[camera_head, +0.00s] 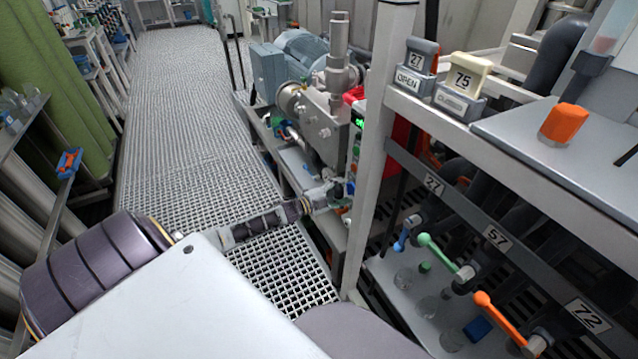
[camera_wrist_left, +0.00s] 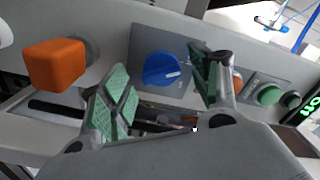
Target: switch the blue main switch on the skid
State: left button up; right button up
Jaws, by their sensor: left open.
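The blue main switch (camera_wrist_left: 162,69) is a round blue knob with a pale pointer mark, on a grey plate on the skid's panel (camera_wrist_left: 185,22) in the left wrist view. My left gripper (camera_wrist_left: 168,88) is open, with its green-padded fingers on either side of the knob in that view. I cannot tell whether the pads touch it. In the head view the left gripper (camera_head: 338,190) reaches the skid's control panel beside the pump (camera_head: 325,125), and the knob is hidden there. My right gripper does not show.
An orange block-shaped knob (camera_wrist_left: 55,64) is left of the switch. Green buttons (camera_wrist_left: 268,94) and a lit green display (camera_wrist_left: 309,108) are to its right. A grey frame post (camera_head: 375,150) stands close right of my left gripper. The grated walkway (camera_head: 180,120) is clear.

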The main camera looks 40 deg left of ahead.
pick_arm(q)
jog(key=v, duration=1)
jog(key=shift+s, duration=0.35)
jog(key=shift+a, duration=0.1)
dwell(0.5)
